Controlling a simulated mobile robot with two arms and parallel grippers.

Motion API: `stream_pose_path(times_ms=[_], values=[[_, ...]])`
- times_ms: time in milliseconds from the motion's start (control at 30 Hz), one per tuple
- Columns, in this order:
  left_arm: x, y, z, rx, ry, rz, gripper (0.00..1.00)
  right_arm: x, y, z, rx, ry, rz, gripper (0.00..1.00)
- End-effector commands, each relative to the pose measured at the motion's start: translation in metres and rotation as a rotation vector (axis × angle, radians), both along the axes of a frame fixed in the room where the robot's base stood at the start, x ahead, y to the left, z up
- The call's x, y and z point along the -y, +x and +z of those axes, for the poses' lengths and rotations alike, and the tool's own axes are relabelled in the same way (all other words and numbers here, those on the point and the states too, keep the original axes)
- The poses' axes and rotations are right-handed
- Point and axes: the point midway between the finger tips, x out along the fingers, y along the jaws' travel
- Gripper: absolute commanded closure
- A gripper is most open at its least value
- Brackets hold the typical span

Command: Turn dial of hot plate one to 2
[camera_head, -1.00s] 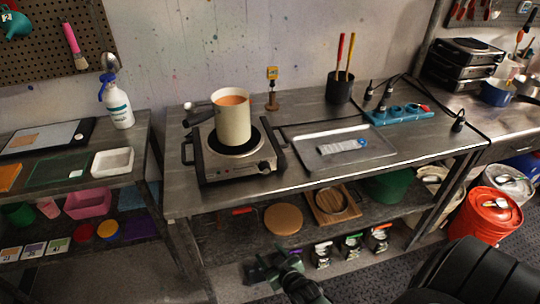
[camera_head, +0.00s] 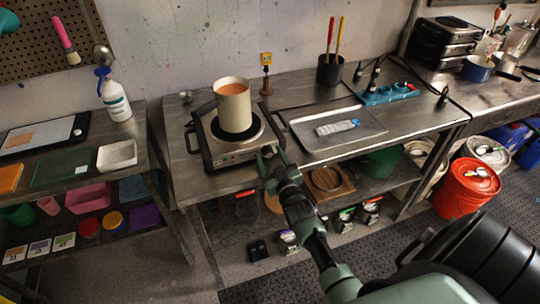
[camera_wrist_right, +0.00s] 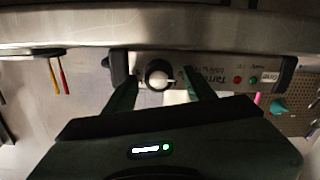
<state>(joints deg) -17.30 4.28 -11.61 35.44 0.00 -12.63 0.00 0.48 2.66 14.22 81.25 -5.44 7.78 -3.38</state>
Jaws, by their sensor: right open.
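Hot plate one (camera_head: 205,143) is a silver unit with dark handles on the grey workbench. A cream pot (camera_head: 233,112) with orange liquid stands on its burner. In the right wrist view, the hot plate's front panel (camera_wrist_right: 225,69) carries a round black dial (camera_wrist_right: 158,76) with a white pointer, and red and green lights. My right gripper (camera_head: 272,162) is at the right part of the hot plate's front. In the wrist view its open fingers (camera_wrist_right: 162,84) lie on either side of the dial; contact cannot be told. The number markings are unreadable. My left gripper is out of view.
A metal tray (camera_head: 365,136) with a white strip lies right of the hot plate. A black cup (camera_head: 330,72) with two tools and a blue power strip (camera_head: 388,94) stand behind it. A red bucket (camera_head: 465,190) stands on the floor at right.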

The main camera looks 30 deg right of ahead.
Motion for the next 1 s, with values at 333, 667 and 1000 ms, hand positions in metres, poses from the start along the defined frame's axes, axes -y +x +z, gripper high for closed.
stream_pose_path(times_ms=[333,667,1000], values=[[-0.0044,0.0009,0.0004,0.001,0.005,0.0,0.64,0.0008,0.0026,-0.0005,-0.001,-0.001,0.0,0.56],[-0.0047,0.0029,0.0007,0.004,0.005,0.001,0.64,0.0007,0.0025,-0.0005,0.0,0.004,0.001,1.0],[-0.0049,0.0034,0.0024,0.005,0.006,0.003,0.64,0.0012,0.0024,-0.0003,0.027,0.122,0.001,1.0]])
